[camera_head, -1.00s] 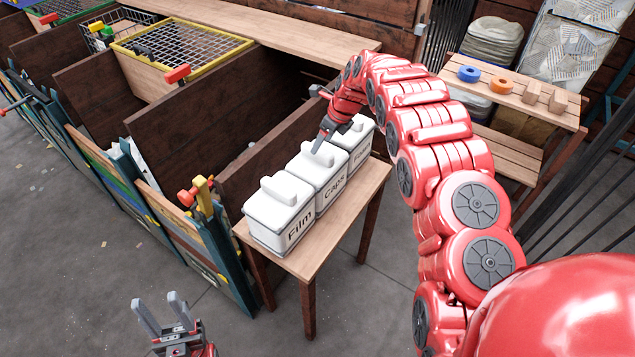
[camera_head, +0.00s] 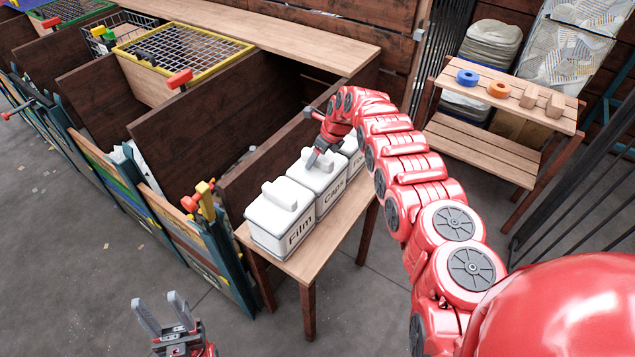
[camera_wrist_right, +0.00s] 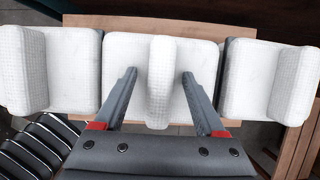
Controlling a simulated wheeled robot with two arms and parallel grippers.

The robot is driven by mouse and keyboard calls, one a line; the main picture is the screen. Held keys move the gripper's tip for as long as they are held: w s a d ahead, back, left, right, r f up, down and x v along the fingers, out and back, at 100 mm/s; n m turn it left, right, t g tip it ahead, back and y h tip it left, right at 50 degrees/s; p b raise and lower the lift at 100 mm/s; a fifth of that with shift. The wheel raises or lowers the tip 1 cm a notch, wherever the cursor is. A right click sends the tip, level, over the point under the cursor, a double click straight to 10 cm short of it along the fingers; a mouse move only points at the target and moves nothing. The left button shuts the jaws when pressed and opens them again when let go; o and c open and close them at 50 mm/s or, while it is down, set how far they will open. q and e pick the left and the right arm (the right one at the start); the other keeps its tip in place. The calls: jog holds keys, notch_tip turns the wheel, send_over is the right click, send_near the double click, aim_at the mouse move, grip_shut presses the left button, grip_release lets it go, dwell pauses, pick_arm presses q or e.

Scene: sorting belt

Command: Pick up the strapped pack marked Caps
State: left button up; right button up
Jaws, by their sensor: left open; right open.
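The white strapped pack marked Caps (camera_head: 334,192) stands in the middle of a row of three on a small wooden table (camera_head: 325,237). The pack marked Film (camera_head: 285,231) is nearer, and a third pack (camera_head: 354,160), its label mostly covered by my arm, is behind. My right gripper (camera_head: 312,160) is over the Caps pack. In the right wrist view the open fingers (camera_wrist_right: 158,78) sit on either side of the Caps pack's raised top grip (camera_wrist_right: 160,85), with a gap on each side. My left gripper (camera_head: 161,312) is open and empty, low over the floor.
Dark wooden bin walls (camera_head: 205,125) stand left of the table. A slatted bench (camera_head: 505,95) at the back right holds a blue ring (camera_head: 467,77), an orange ring (camera_head: 499,89) and wooden blocks. The floor in front is clear.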

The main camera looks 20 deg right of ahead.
jog(key=shift+f, duration=0.1)
grip_shut()
dwell(0.3)
dwell(1.1)
